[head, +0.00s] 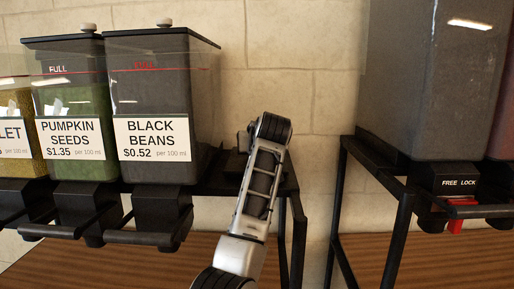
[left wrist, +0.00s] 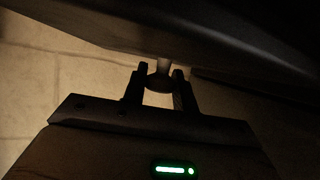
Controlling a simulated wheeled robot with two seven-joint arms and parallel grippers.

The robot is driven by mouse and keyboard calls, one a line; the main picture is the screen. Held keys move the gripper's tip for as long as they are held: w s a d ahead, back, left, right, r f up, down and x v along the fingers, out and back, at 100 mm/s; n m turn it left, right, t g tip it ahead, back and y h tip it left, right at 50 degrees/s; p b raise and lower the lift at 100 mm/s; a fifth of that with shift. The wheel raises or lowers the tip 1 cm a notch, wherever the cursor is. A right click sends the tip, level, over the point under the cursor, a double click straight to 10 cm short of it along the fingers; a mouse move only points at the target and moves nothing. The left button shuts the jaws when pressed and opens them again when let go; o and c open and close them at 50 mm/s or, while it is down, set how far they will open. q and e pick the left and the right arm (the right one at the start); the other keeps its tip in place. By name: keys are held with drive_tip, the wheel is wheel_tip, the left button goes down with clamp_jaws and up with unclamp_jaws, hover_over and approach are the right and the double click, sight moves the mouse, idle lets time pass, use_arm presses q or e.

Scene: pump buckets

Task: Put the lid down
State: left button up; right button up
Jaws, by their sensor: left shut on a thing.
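In the left wrist view my left gripper (left wrist: 161,72) is shut on a small rounded knob (left wrist: 158,82) between its two fingers. The knob joins a broad dark surface (left wrist: 220,45) across the top of that view, which looks like the lid; the picture is too dark to show its edges well. In the head view neither gripper shows. One of my arm's links stands in the middle, beside the black beans bin. The black beans bin (head: 150,95) has a black lid (head: 190,36) with a pale knob on it. My right gripper is in neither view.
The pumpkin seeds bin (head: 70,100) stands left of the black beans bin, also lidded. A large grey bin (head: 430,80) sits on a black frame (head: 345,215) at the right. A gap lies between the racks, with a block wall (head: 305,60) behind.

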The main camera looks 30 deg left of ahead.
use_arm(q)
drive_tip(key=shift+f, duration=0.1)
drive_tip(key=o, duration=1)
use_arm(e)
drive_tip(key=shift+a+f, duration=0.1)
use_arm(q)
drive_tip(key=shift+o, duration=0.2)
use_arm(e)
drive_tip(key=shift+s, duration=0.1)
use_arm(q)
drive_tip(key=b+v, duration=0.2)
drive_tip(key=v, duration=0.9)
drive_tip(key=shift+b, duration=0.4)
drive_tip(key=shift+s+d+r, duration=0.3)
drive_tip(key=shift+s+r, duration=0.05)
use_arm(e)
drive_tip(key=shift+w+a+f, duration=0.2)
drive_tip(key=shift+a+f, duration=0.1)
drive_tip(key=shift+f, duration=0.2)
